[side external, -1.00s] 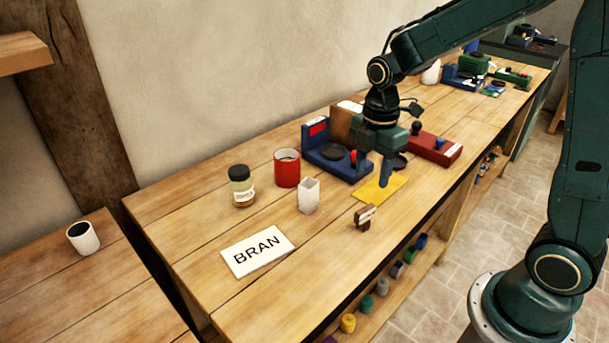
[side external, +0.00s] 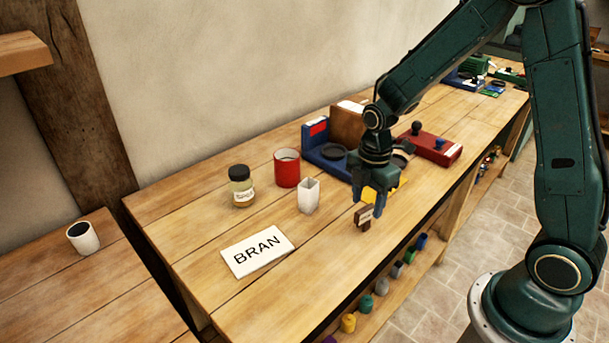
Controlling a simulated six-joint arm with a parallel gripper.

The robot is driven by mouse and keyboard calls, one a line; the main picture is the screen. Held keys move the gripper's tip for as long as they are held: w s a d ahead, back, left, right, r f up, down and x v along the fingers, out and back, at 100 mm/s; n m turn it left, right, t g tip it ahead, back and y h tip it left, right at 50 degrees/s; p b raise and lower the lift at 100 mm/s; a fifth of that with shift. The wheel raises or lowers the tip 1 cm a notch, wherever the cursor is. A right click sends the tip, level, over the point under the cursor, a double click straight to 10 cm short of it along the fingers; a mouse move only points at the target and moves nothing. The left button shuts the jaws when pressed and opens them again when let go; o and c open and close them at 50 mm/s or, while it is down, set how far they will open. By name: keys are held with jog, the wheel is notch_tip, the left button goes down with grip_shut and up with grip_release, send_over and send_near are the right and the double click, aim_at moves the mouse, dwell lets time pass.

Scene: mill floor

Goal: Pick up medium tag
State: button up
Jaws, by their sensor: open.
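A small dark brown block with a pale label (side external: 363,217) stands upright on the bench near its front edge. It looks like the tag, but its lettering is too small to read. My gripper (side external: 368,203) points down with its fingers apart at the block's upper part. I cannot tell whether the fingers touch it. A yellow card (side external: 398,188) lies flat behind, mostly hidden by my gripper.
Blue (side external: 325,157) and red (side external: 430,147) devices are behind. The bench front is clear.

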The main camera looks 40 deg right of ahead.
aim_at(366, 208)
jog(key=shift+f, duration=0.15)
jog(key=shift+a+f, duration=0.15)
jog(key=shift+f, duration=2.3)
jog(key=c, duration=1.1)
